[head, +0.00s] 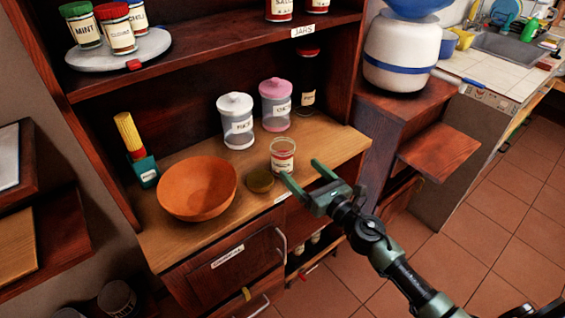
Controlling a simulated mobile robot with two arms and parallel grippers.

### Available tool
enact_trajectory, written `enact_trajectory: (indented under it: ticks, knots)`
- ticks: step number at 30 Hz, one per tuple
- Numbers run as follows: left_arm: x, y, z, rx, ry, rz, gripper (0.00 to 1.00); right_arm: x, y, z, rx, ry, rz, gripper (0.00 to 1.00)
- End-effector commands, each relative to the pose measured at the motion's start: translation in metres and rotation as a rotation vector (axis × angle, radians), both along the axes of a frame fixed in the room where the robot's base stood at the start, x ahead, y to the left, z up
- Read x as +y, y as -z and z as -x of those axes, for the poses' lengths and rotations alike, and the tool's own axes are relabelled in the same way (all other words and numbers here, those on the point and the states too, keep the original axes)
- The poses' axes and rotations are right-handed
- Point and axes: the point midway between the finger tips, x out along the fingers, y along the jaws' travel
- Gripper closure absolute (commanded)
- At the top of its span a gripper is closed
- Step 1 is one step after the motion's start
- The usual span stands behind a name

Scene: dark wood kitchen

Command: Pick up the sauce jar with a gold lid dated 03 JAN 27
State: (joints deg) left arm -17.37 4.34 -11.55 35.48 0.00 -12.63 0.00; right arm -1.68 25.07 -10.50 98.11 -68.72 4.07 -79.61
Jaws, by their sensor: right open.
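A small glass jar (283,155) with a white label and reddish bands stands upright on the wooden counter; its top shows no gold lid. A dull gold-brown round lid (260,181) lies flat on the counter to its left. Two labelled jars, one on the left (280,10) and one on the right (311,6), stand on the upper shelf, their tops cut off by the picture edge. I cannot read any date. My right gripper (301,171) is open and empty at the counter's front edge, just in front of the small jar. My left gripper is not in view.
An orange bowl (198,188) stands left of the lid. White-lidded (236,122) and pink-lidded (275,105) canisters and a dark bottle (308,80) stand behind. A round tray (120,52) holds spice jars up left. The shelf edge (240,50) overhangs the counter's back.

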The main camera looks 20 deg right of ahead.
Motion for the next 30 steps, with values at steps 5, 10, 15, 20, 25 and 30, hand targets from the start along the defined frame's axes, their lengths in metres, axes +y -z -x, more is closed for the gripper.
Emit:
enact_trajectory:
  ticks: [5, 10, 15, 20, 25, 30]
  knots:
    - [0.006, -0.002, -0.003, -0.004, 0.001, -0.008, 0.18, 0.007, 0.003, -0.010, -0.023, -0.054, 0.124, 0.14]
    - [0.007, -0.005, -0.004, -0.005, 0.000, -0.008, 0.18, 0.014, 0.003, -0.028, -0.023, -0.053, 0.122, 0.14]
    - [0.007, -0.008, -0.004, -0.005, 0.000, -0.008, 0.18, 0.022, 0.002, -0.050, -0.022, -0.052, 0.118, 0.14]
    - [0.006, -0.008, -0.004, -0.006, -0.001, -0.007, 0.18, 0.029, 0.004, -0.071, -0.021, -0.051, 0.117, 0.14]
    - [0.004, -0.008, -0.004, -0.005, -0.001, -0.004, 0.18, 0.032, 0.005, -0.077, -0.019, -0.052, 0.119, 0.14]
    - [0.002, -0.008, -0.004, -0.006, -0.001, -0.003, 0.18, 0.031, 0.005, -0.077, -0.019, -0.052, 0.119, 0.20]
